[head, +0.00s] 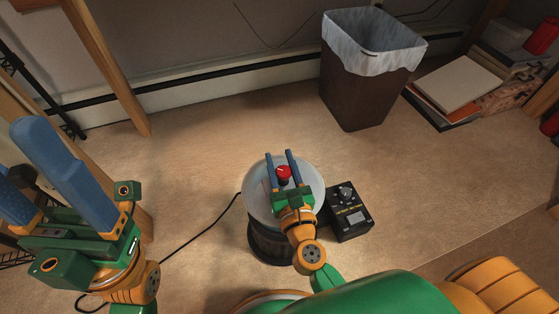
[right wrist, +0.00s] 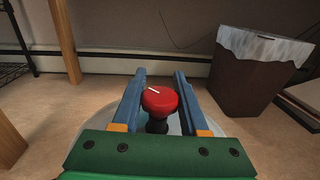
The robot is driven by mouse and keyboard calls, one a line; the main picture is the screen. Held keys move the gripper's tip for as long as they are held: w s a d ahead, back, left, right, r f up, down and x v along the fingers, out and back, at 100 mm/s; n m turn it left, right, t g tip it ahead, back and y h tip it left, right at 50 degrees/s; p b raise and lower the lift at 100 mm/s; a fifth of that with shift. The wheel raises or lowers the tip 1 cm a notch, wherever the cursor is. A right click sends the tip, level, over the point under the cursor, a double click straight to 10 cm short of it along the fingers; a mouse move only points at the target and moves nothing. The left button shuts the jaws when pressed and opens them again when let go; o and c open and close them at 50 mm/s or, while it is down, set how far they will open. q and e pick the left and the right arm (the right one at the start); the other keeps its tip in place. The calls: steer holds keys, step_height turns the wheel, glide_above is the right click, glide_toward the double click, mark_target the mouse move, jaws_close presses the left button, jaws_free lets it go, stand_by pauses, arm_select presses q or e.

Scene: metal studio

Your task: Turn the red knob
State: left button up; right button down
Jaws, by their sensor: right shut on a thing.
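The red knob (head: 283,172) has a white pointer line and sits on a dark stem above a round, pale-topped stand (head: 255,215). It also shows in the right wrist view (right wrist: 159,101), where the white line points up and to the left. My right gripper (head: 281,168) is shut on the red knob, with one blue finger on each side of it. My left gripper (head: 40,185) is raised at the left of the head view, away from the knob. Its blue fingers are spread apart with nothing visible between them.
A black box with a dial (head: 350,212) stands just right of the stand. A black cable (head: 203,232) runs on the floor to the left. A lined brown bin (head: 355,95) and stacked books (head: 455,85) are at the back right. The floor behind the stand is clear.

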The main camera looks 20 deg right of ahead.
mark_target(285, 180)
stand_by(0.3)
steer(key=shift+c, duration=2.1)
jaws_free()
steer(key=s, duration=0.3)
steer(key=s+b, duration=0.1)
steer(key=s, duration=0.2)
steer(key=shift+s+a+f, duration=0.1)
steer(key=shift+s+a, duration=0.05)
steer(key=shift+a, duration=0.05)
steer(key=shift+s, duration=0.4)
